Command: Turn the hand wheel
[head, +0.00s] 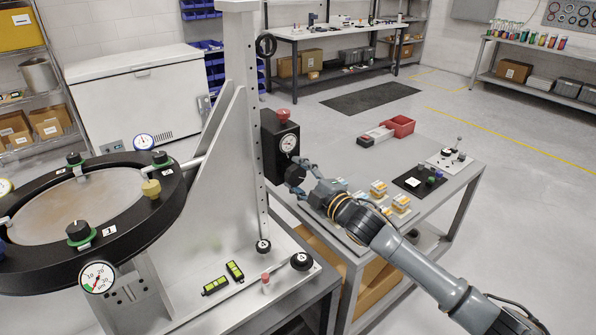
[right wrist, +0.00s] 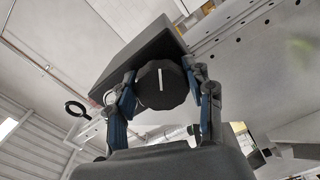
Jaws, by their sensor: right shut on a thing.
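The hand wheel (right wrist: 160,86) is a dark, faceted knob with a white line on its face, seen in the right wrist view between my fingers. In the head view the wheel (head: 294,174) shows as a dark shape at the lower right of a black box (head: 275,150), partly hidden by my gripper. My right gripper (head: 303,181) has its two fingers on opposite sides of the wheel and is shut on it. In the right wrist view the white line stands nearly upright. My left gripper is not in view.
The box carries a red knob (head: 283,115) and a gauge (head: 289,144), beside a tall metal column (head: 241,80). A round black-rimmed fixture (head: 140,225) stands at left. A grey side table (head: 450,192) with small parts lies under my right arm.

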